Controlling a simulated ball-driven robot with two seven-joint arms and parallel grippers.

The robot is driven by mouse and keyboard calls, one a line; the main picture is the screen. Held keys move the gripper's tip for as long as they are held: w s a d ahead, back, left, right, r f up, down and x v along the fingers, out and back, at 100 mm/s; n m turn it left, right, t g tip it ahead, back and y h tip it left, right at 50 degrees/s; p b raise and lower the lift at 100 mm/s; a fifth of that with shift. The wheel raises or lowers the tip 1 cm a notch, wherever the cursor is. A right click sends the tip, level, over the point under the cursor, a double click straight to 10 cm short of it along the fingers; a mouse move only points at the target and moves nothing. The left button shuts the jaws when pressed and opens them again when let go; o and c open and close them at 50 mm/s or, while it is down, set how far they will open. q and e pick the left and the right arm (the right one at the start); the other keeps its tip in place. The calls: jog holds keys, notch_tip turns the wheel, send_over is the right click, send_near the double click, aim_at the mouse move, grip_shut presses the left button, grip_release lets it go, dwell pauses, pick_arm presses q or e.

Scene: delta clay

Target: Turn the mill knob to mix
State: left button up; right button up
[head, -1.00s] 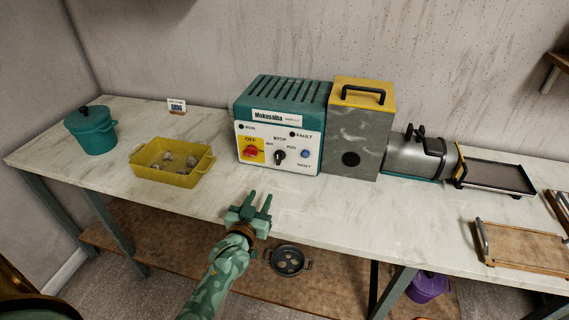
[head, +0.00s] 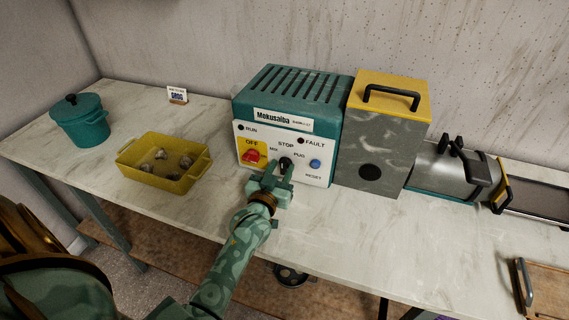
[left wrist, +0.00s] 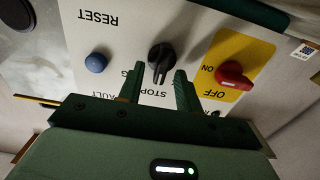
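The teal mill (head: 290,100) has a white front panel with a black mill knob (head: 285,164) marked MIX, STOP and PUG. In the left wrist view the knob (left wrist: 160,58) appears upside down, its grip roughly toward the STOP lettering. My left gripper (head: 276,170) is open in front of the panel. In the left wrist view its two fingers (left wrist: 159,73) are spread either side of the knob's line, tips close to it; contact cannot be told. In the head view the gripper partly covers the knob. My right gripper is not in view.
A red OFF switch (head: 251,155) on a yellow plate and a blue RESET button (head: 315,163) flank the knob. A yellow tray (head: 137,167) with several lumps and a teal pot (head: 82,124) stand left. The yellow-topped grey block (head: 390,140) adjoins the mill.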

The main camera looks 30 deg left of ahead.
pick_arm(q)
jog(key=shift+r, duration=0.1)
grip_shut()
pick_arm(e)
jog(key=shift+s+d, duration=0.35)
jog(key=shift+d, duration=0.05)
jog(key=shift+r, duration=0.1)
